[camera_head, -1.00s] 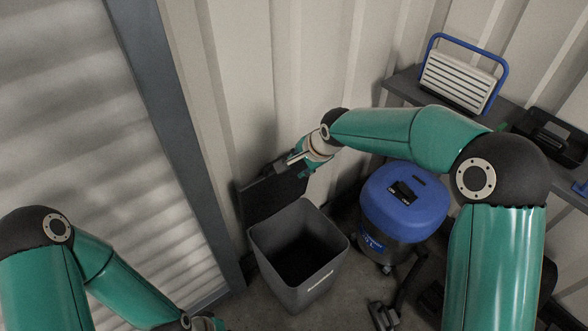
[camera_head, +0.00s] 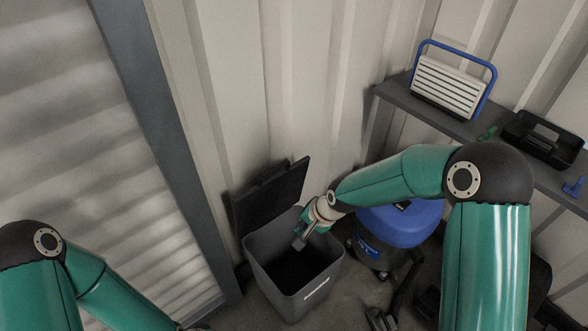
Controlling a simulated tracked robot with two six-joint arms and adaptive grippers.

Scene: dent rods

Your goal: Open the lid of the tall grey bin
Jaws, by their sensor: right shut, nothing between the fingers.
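The tall grey bin (camera_head: 307,296) stands on the floor against the ribbed wall. Its dark lid (camera_head: 268,196) is raised and leans back at the bin's rear, so the dark inside shows. My right gripper (camera_head: 298,242) is shut and empty, just over the bin's opening near its back right rim, in front of the lid. I cannot tell whether it touches the rim. My left arm (camera_head: 85,290) comes in at the lower left; its gripper is out of the frame.
A blue-topped vacuum (camera_head: 402,225) stands right of the bin, partly behind my right arm. A dark shelf (camera_head: 448,120) at the right holds a white and blue heater (camera_head: 450,88) and a black tray (camera_head: 545,138). A shutter wall is at the left.

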